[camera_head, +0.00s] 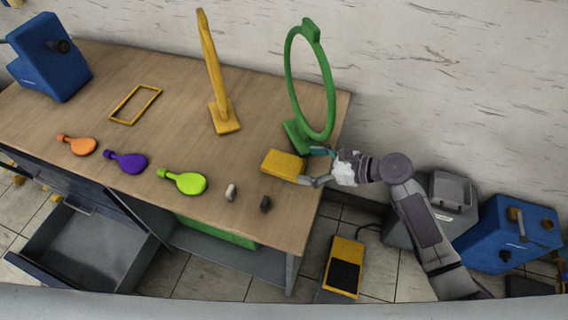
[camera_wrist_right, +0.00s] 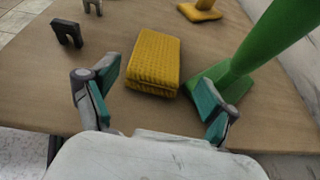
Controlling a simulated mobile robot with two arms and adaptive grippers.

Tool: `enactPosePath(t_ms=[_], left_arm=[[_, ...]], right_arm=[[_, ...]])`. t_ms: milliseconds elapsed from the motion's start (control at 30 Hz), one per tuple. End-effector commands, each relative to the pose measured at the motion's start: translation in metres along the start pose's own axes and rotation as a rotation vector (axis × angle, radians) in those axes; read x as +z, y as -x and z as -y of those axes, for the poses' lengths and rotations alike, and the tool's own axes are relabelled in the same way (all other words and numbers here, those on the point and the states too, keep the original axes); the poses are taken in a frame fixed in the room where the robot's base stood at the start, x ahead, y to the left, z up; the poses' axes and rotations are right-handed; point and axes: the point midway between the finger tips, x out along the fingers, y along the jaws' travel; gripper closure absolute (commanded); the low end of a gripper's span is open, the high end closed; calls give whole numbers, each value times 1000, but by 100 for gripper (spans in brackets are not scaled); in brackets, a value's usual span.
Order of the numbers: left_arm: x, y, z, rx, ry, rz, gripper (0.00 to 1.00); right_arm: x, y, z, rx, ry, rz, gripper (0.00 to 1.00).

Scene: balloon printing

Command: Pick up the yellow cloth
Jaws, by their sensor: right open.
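The yellow cloth (camera_head: 284,165) lies folded into a thick block on the wooden table, near its right end. In the right wrist view the cloth (camera_wrist_right: 154,61) has a waffle texture and lies just ahead of the fingers, slightly left of centre. My right gripper (camera_head: 319,166) reaches in from the right, beside the cloth. In the right wrist view its teal-padded fingers (camera_wrist_right: 155,100) are spread wide with nothing between them. My left gripper is not in view.
The green ring stand (camera_head: 300,138) stands close behind the cloth; its base (camera_wrist_right: 222,84) is near the right finger. Balloons in orange, purple and green (camera_head: 186,181) lie further left. The yellow post (camera_head: 217,85) stands behind.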

Motion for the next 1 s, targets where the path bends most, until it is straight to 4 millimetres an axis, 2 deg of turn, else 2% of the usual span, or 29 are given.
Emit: enactPosePath(t_ms=[100, 333, 600, 900, 1000], left_arm=[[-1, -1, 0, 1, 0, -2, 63], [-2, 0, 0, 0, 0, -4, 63], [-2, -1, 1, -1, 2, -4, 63], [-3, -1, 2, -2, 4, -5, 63], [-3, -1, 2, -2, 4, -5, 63]], right_arm=[[-1, -16, 0, -1, 0, -1, 15], [2, -33, -1, 1, 1, -1, 15], [4, -71, -3, -2, 0, -1, 15], [4, -75, -3, -2, 2, -3, 15], [4, -75, -3, -2, 2, -3, 31]])
